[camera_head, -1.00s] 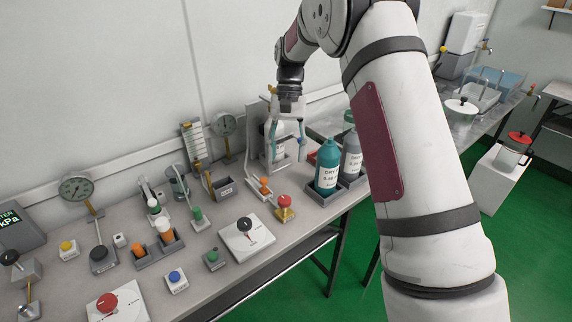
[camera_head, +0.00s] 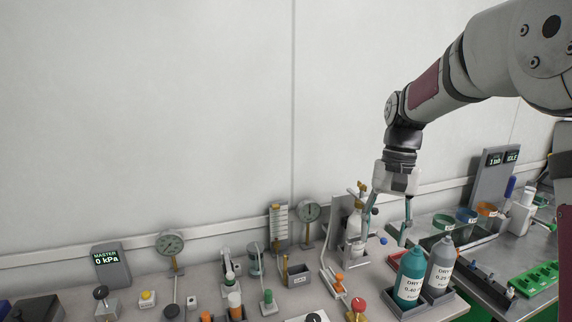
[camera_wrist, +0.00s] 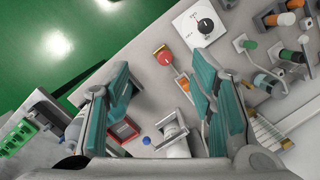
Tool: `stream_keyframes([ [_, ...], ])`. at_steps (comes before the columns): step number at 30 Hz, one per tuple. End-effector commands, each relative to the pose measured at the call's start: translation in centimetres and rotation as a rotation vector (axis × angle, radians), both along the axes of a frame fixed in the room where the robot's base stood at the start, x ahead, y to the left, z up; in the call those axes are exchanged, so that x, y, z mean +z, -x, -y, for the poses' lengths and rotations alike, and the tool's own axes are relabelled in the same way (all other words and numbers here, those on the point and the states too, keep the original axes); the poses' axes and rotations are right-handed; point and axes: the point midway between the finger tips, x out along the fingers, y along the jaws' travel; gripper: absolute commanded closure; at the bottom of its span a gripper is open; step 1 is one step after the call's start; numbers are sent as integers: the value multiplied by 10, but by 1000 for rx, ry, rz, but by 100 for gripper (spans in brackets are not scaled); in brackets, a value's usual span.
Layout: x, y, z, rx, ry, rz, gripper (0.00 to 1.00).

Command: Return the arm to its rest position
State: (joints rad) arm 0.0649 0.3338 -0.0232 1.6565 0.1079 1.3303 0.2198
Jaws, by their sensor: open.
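My gripper (camera_head: 388,228) hangs pointing down over the right part of the bench, with its two teal-padded fingers spread apart and nothing between them. My arm reaches in from the upper right of the head view. In the wrist view my gripper (camera_wrist: 160,100) is also open. Between and below its fingers show a red tray (camera_wrist: 124,129) and a white bottle (camera_wrist: 176,147) in a stand. In the head view that white bottle (camera_head: 354,222) stands just left of the fingers; I cannot tell whether they touch its stand.
A teal bottle (camera_head: 409,278) and a grey bottle (camera_head: 440,262) stand in a tray in front of my gripper. Gauges, knobs and small testers crowd the bench to the left. A display panel (camera_head: 494,177) and coloured cups (camera_head: 466,218) are at the right. The space above the bench is free.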

Motion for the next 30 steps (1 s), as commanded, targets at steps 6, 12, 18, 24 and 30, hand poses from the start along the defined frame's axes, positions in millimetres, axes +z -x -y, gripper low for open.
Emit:
stream_keyframes([
  [6,58,71,-6,75,27,134,50],
  [12,89,138,-10,144,56,252,50],
  [18,101,205,-12,215,90,371,50],
  [24,97,261,-12,279,126,476,50],
  [30,89,289,-12,317,147,536,50],
])
